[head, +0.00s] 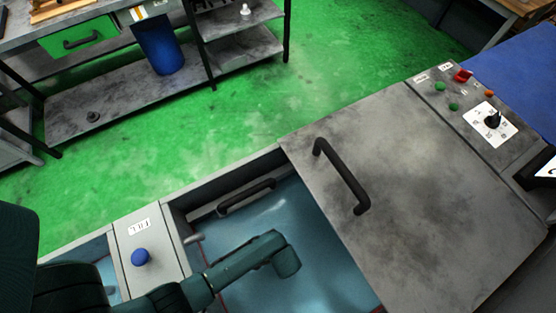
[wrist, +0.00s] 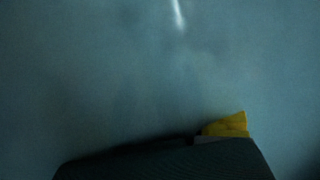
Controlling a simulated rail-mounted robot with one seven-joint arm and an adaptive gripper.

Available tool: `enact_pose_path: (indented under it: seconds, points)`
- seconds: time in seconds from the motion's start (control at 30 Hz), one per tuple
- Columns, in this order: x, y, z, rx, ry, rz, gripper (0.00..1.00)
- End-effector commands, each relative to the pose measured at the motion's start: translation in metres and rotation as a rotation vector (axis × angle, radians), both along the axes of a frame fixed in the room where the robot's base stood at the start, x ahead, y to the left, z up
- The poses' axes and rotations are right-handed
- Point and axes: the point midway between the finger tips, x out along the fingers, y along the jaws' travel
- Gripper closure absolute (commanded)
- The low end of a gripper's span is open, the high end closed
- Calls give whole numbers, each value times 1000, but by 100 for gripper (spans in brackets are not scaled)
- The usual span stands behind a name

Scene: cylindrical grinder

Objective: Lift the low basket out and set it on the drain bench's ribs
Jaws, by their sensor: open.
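An open tank (head: 262,216) with a blue-grey inside lies at the bottom centre of the head view. A black bar handle (head: 246,196) shows along its far side; I cannot tell whether it belongs to the low basket. Thin red edges show low in the tank, partly behind my arm. My gripper (head: 285,262) is over or inside the tank, apart from the black bar in the picture; its fingers are not clear there. The wrist view shows a plain blue-grey surface and a dark gripper part with a yellow piece (wrist: 226,125). I cannot make out the drain bench's ribs.
A grey lid (head: 420,190) with a black handle (head: 342,176) covers the area right of the opening. A control panel (head: 478,112) is beyond it. A blue button (head: 141,257) is left of the tank. Shelving with a blue bin (head: 160,46) stands across the clear green floor.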

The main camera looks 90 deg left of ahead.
Motion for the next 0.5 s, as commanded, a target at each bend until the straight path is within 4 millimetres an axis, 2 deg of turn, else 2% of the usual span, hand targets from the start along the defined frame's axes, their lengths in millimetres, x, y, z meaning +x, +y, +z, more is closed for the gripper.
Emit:
enact_pose_path:
  seconds: [0.07, 0.27, 0.37, 0.5]
  points:
    - [0, 2, -6, 1, -3, -1, 43]
    - [0, 1, -5, 1, -2, 0, 43]
    - [0, 1, -5, 1, -2, 0, 59]
    - [0, 1, -5, 1, -2, 0, 86]
